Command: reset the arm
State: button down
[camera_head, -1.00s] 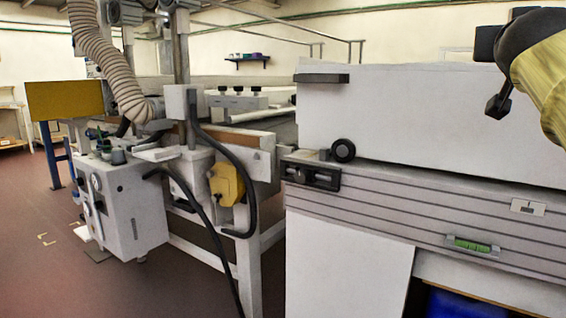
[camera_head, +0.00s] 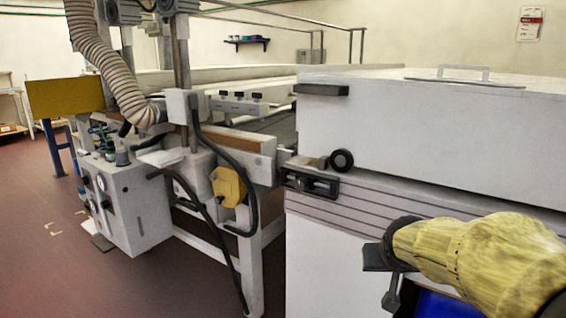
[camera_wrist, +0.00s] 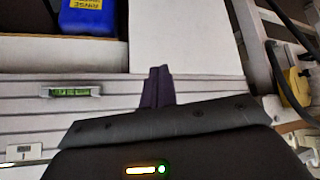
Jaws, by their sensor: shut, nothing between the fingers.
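My gripper (camera_head: 390,300) is at the lower right of the head view, at the end of my arm in its yellow sleeve. It hangs in front of the white machine's grooved front (camera_head: 365,203). In the wrist view my gripper (camera_wrist: 157,80) shows two dark fingers shut together with nothing between them. They point toward the pale grooved panel (camera_wrist: 110,110); I cannot tell the exact gap.
A green spirit level (camera_wrist: 73,92) is on the panel. A blue container (camera_wrist: 90,20) with a yellow label sits in an opening beyond. Left stand a grey control box (camera_head: 130,205), a ribbed hose (camera_head: 95,55) and black cables (camera_head: 205,225). Open floor (camera_head: 35,240) lies far left.

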jog(key=s+a+f+n+g+y+p, duration=0.1)
jog(key=s+a+f+g+p, duration=0.15)
jog(key=s+f, duration=0.45)
jog(key=s+a+f+g+y+p, duration=0.1)
jog(key=s+a+f+g, duration=0.25)
jog(key=s, duration=0.45)
notch_tip(320, 180, up, 37)
jog(key=p, duration=3.8)
jog(key=shift+w+a+r+t, duration=0.2)
jog(key=shift+a+t, duration=0.15)
jog(key=shift+t, duration=0.05)
jog(key=shift+f, duration=0.1)
jog(key=shift+a+n, duration=0.1)
jog(key=shift+n, duration=0.2)
